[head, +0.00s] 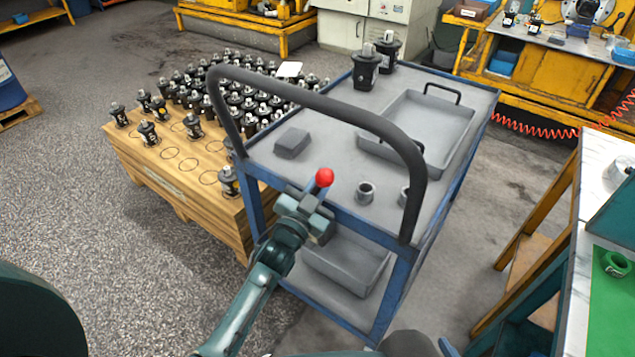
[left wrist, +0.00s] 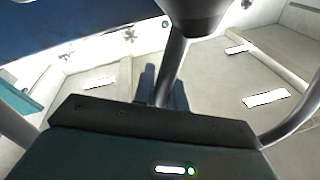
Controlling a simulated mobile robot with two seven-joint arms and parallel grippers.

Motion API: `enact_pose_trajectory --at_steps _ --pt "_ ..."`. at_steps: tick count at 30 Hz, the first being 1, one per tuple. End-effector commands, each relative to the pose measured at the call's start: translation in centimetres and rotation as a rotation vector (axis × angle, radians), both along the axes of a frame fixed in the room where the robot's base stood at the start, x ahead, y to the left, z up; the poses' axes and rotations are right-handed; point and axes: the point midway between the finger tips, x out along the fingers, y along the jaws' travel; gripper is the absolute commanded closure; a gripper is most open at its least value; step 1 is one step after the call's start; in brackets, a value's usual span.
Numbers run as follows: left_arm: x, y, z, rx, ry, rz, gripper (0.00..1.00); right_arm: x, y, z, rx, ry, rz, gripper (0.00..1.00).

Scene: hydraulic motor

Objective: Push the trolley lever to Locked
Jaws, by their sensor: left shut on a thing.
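The trolley (head: 470,105) is a blue-framed cart with grey shelves and a black curved push handle (head: 330,112). Its lever shows as a red knob (head: 324,177) at the near end, below the handle's arch. My left gripper (head: 316,197) is shut on the lever just below the knob. In the left wrist view the lever's shaft (left wrist: 173,65) rises from between the fingers to the knob (left wrist: 198,12), dark from below. The fingers hide the lower lever, and no Locked marking is readable. My right gripper is not in view.
A grey tray (head: 425,130), a grey block (head: 292,143), small metal rings (head: 365,192) and black motors (head: 367,68) are on the trolley top. A wooden pallet (head: 185,185) with many motors stands close on the left. A workbench (head: 575,275) stands right. Floor is free at far left.

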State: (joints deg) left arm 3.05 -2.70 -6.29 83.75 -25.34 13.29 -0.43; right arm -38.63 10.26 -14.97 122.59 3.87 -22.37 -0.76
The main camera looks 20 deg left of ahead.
Motion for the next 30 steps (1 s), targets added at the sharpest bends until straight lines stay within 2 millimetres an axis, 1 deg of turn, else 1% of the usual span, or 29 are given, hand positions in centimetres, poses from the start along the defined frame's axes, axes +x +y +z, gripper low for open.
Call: enact_pose_trajectory --at_steps 7,17,18,24,26,30 --pt "-0.14 -0.35 -0.20 0.033 -0.010 -0.001 1.00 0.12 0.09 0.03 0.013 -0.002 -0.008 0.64" --pt "-0.16 -0.39 -0.24 0.037 -0.012 -0.002 1.00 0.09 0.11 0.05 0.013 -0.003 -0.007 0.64" --pt "-0.18 -0.40 -0.25 0.037 -0.012 -0.002 0.86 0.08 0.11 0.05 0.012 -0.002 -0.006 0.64" --pt "-0.14 -0.34 -0.21 0.035 -0.011 -0.001 0.70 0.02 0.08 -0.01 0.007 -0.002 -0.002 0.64" --pt "-0.12 -0.31 -0.20 0.034 -0.011 -0.001 0.65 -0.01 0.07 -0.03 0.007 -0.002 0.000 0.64" --pt "-0.11 -0.29 -0.17 0.034 -0.011 0.000 0.65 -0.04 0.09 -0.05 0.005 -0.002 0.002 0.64"
